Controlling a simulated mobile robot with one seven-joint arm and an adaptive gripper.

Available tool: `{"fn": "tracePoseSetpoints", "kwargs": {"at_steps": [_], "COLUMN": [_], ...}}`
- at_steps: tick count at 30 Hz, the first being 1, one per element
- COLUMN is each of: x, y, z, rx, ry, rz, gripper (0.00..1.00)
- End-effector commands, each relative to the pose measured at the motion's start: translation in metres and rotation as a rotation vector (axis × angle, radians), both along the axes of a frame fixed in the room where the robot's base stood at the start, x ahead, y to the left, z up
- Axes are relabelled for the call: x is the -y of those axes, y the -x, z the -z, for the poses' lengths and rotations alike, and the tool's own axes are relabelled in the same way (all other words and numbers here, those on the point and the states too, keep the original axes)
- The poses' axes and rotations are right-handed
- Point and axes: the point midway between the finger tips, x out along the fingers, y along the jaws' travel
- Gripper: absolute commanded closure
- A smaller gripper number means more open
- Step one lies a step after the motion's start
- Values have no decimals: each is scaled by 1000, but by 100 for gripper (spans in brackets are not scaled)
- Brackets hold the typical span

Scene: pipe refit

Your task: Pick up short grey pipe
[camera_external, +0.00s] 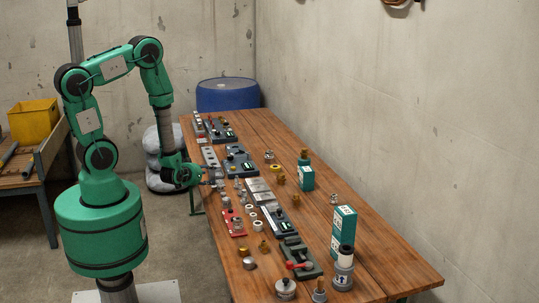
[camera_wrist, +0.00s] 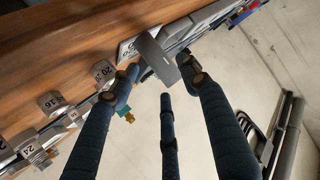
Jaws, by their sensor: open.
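A plain grey piece (camera_wrist: 157,57) that looks like the short grey pipe shows in the wrist view, between the fingertips of my gripper (camera_wrist: 162,76), by the table edge. Its near end is dark. My gripper has three dark fingers; they are open and spread around the piece. I cannot tell whether any finger touches it. In the external view my gripper (camera_external: 207,176) is at the left edge of the wooden table, and the pipe there is too small to make out clearly.
The wooden table (camera_external: 350,222) carries fittings, grey trays, a red plate (camera_external: 234,222) and green-white boxes (camera_external: 344,232). Its right strip is mostly clear. A blue barrel (camera_external: 228,95) stands behind. A side bench at left holds a yellow bin (camera_external: 33,121) and grey pipes (camera_external: 27,164).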

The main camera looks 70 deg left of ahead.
Motion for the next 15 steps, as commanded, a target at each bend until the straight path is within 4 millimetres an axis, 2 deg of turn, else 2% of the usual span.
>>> {"fn": "tracePoseSetpoints", "kwargs": {"at_steps": [15], "x": [-31], "y": [-30], "z": [23], "rx": [-1], "ry": [0], "rz": [-1], "gripper": [54]}}
